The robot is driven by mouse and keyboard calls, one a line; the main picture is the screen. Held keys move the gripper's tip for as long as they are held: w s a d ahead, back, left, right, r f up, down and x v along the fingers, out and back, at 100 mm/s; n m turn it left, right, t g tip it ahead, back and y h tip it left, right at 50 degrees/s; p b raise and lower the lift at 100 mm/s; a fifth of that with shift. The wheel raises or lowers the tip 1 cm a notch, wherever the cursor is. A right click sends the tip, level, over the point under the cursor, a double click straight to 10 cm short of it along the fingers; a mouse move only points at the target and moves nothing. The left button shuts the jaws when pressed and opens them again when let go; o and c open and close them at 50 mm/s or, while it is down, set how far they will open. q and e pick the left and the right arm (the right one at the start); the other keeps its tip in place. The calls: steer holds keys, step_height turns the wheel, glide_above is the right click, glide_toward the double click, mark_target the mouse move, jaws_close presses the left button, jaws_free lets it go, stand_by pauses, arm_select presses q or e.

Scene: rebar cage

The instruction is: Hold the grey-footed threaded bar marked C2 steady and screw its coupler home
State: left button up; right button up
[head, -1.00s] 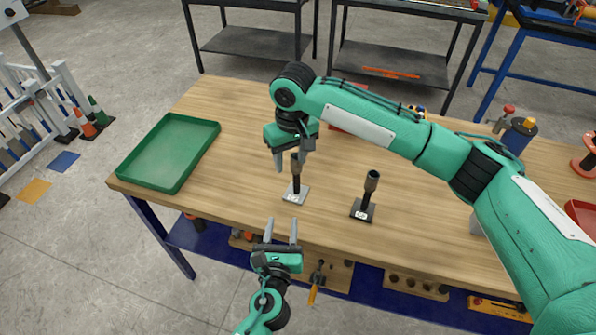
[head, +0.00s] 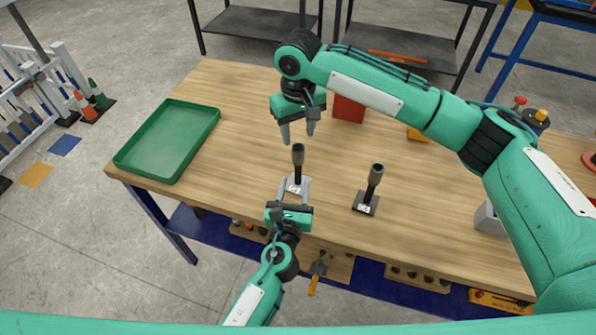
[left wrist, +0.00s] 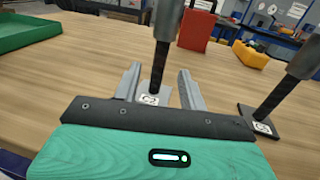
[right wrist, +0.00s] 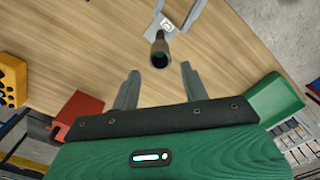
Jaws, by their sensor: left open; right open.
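The grey-footed threaded bar (head: 298,174) stands upright on the table, its dark coupler (head: 298,153) on top. Its label (left wrist: 149,100) looks like C2 in the left wrist view. My left gripper (head: 294,181) is open and low, its fingers on either side of the bar's lower part, apart from it as far as I can see. My right gripper (head: 299,137) is open and empty, pointing down just above the coupler. In the right wrist view the coupler's open top (right wrist: 160,58) lies just beyond and between the fingertips.
A second bar (head: 371,186) with a coupler stands on a dark foot to the right. A green tray (head: 118,160) is at the table's left. A red box (head: 348,109) and a yellow item (head: 417,135) lie behind. The wood between tray and bars is clear.

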mark_target(299, 163)
arm_select(q)
steer(key=w, duration=0.5)
steer(key=w+d, duration=0.1)
steer(key=w, duration=0.2)
steer(key=shift+w+d, duration=0.1)
steer(key=shift+w, duration=0.1)
steer(key=shift+c, duration=0.2)
jaws_close()
